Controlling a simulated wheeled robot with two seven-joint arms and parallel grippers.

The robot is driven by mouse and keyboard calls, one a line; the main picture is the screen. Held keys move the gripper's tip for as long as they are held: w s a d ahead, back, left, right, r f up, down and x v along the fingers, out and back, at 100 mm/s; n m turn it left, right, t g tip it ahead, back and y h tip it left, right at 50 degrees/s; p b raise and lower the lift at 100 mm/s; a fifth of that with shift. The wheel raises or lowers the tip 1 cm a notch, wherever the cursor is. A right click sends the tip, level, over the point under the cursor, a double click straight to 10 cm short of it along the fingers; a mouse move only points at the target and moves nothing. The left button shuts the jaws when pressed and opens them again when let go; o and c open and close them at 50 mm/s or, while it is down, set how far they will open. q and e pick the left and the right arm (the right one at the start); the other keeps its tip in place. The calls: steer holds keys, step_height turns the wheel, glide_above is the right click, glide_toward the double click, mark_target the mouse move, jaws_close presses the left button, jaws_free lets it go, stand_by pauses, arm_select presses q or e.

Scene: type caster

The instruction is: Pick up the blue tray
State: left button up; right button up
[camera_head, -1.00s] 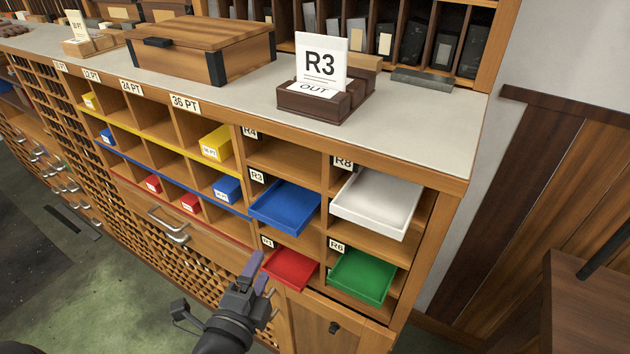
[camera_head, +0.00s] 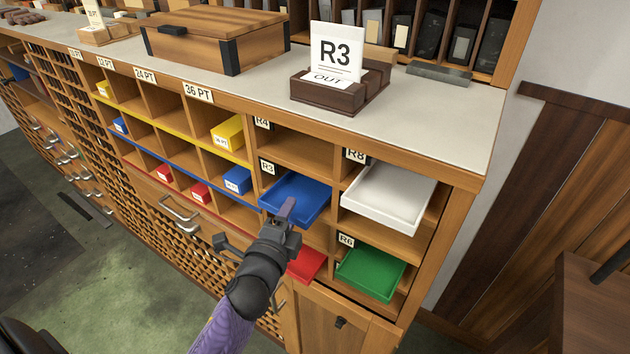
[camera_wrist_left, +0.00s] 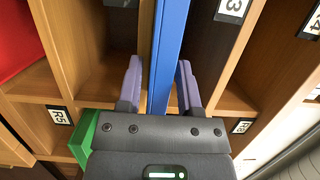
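The blue tray (camera_head: 312,190) lies in the slot labelled R3, with its front sticking out. My left gripper (camera_head: 287,208) is at the tray's front edge. In the left wrist view the tray (camera_wrist_left: 170,45) shows as a narrow blue strip running between the two fingers of the left gripper (camera_wrist_left: 159,80). The fingers are open on either side of it, with a gap visible at the left finger. The right finger is very close to the tray; whether it touches is unclear. My right gripper is not in view.
A white tray (camera_head: 388,197) is right of the blue one. A red tray (camera_head: 307,264) is below, partly hidden by my left arm, and a green tray (camera_head: 370,272) is at lower right. An R3 card (camera_head: 336,55) stands in a dark holder (camera_head: 340,98) on the countertop.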

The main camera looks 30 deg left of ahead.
arm_select(q)
jaws_close()
stand_by(1.1)
